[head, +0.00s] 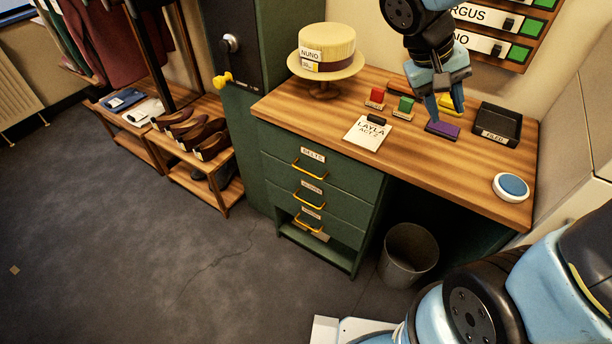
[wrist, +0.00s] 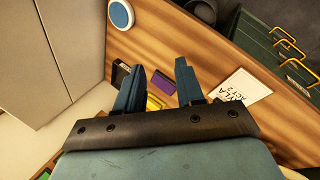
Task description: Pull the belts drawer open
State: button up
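The belts drawer (head: 310,170) is the top drawer of the green drawer unit under the desk's left side. It has a white label reading BELTS and a yellow bar handle (head: 309,171), and its front looks flush with the unit. In the wrist view, yellow handles (wrist: 292,40) show at the upper right. My gripper (head: 448,112) is over the desk top, right of and above the drawers, near the purple block. In the wrist view its two fingers (wrist: 158,82) are spread apart with nothing held between them.
The wooden desk (head: 480,175) bears a straw hat (head: 326,45) on a stand, a white card (head: 367,134), red and green stamps, a purple block (head: 442,129), a black tray (head: 498,124) and a blue disc (head: 511,187). A bin (head: 408,254) stands right of the drawers. Floor before them is clear.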

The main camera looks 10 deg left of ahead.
jog(key=w+a+f+n+t+h, duration=0.2)
jog(key=a+f+n+t+h, duration=0.1)
jog(key=a+f, duration=0.55)
jog(key=w+a+f+n+t+h, duration=0.2)
jog(key=a+f+t, duration=0.1)
jog(key=a+f, duration=0.55)
jog(key=s+a+f+n+t+y, duration=0.2)
jog(key=s+a+f+n+t, duration=0.15)
jog(key=a+f, duration=0.45)
jog(key=s+a+f+n+t+y, duration=0.3)
jog(key=s+a+f+t, duration=0.15)
jog(key=a+f, duration=0.35)
jog(key=x, duration=1.3)
jog(key=shift+d+g, duration=0.25)
jog(key=shift+g, duration=0.05)
jog(key=shift+f+m, duration=0.1)
jog(key=shift+m, duration=0.15)
jog(key=shift+c, duration=0.3)
grip_shut()
